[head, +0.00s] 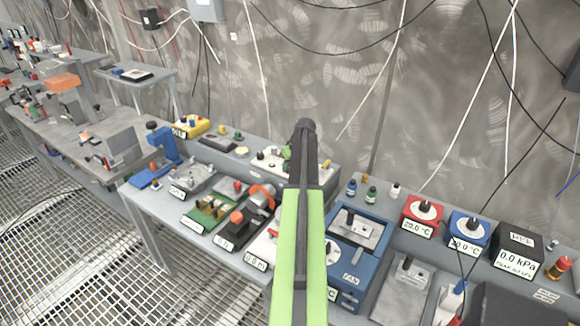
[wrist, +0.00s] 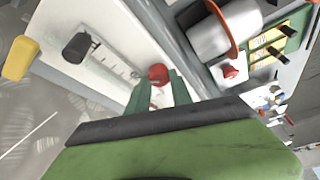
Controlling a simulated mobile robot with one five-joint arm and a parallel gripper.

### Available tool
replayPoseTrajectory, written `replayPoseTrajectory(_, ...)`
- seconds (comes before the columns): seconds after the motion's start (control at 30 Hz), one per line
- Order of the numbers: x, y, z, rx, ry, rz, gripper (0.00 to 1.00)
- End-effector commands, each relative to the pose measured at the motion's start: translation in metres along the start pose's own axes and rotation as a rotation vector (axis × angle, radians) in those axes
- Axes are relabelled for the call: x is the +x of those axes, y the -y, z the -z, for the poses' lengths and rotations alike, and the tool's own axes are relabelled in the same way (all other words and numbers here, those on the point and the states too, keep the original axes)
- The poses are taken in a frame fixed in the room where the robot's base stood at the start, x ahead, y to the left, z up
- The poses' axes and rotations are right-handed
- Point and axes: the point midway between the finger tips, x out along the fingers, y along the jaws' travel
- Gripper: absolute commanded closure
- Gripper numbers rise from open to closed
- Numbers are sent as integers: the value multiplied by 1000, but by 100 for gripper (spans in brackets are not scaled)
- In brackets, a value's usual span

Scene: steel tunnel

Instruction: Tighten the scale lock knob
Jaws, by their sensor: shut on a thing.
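In the wrist view, a small round red knob (wrist: 158,73) stands on a pale plate (wrist: 118,45) with fine scale marks. I take it for the scale lock knob. The two green fingers of my gripper (wrist: 157,79) are closed around its sides. A black knob (wrist: 77,47) sits on the same plate, to the left and apart from the fingers. In the head view, my own arm hides most of that device and the red knob.
In the wrist view, a grey cylinder with an orange ring (wrist: 212,32) stands close on the right, and a yellow block (wrist: 20,57) lies left. In the head view, a blue box (head: 357,255), a red-topped dial unit (head: 423,215) and a black display box (head: 517,252) crowd the bench's right side.

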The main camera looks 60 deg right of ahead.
Motion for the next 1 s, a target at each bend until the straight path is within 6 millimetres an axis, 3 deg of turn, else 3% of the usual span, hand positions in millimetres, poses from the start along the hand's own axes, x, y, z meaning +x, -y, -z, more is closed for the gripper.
replayPoseTrajectory(1.0, 1, 4, 3, 885, 2, -371, 100)
